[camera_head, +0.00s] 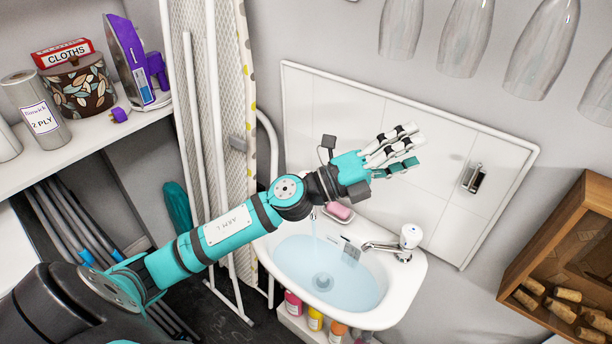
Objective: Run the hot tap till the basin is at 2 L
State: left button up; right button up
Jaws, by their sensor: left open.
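The white basin (415,292) hangs on the wall and holds pale blue water (345,275); no level reading shows. A chrome tap with a white top (410,237) stands at its right rear corner. Another tap at the left rear is mostly hidden behind my left arm; a thin stream (314,228) seems to fall there. I cannot read which tap is hot. My left gripper (413,146) is open and empty, above the basin's back edge in the picture, in front of the white tiled panel. My right gripper is out of view.
A pink soap (339,211) sits on a dish behind the basin. Stemmed glasses (466,38) hang above, and a wooden box of corks (548,240) is at right. An ironing board (215,120) leans at left beside a shelf. Bottles (315,318) stand under the basin.

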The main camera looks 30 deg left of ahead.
pick_arm(q)
jog(key=w+a+f+m+g+y, duration=0.1)
jog(key=a+f+m+g+y, duration=0.35)
jog(key=m+g, duration=0.6)
jog(key=s+a+f+g+y, duration=0.1)
jog(key=a+f+y, duration=0.2)
jog(key=a+y, duration=1.3)
jog(key=w+a+f+h, duration=0.1)
jog(key=w+f+h, duration=0.1)
jog(key=f, duration=0.2)
jog(key=w+a+f+h+p, duration=0.1)
jog(key=a+f+h, duration=0.1)
jog(key=f, duration=0.3)
jog(key=w+a+f+h+p, duration=0.1)
jog(key=w+f+h, duration=0.1)
jog(key=f, duration=0.3)
jog(key=shift+w+a+m+h, duration=0.25)
jog(key=shift+w+m+h, duration=0.1)
jog(key=shift+h, duration=0.4)
jog(key=shift+w+f+p, duration=0.2)
jog(key=shift+f+p, duration=0.1)
jog(key=shift+f, duration=0.3)
jog(key=shift+c, duration=0.4)
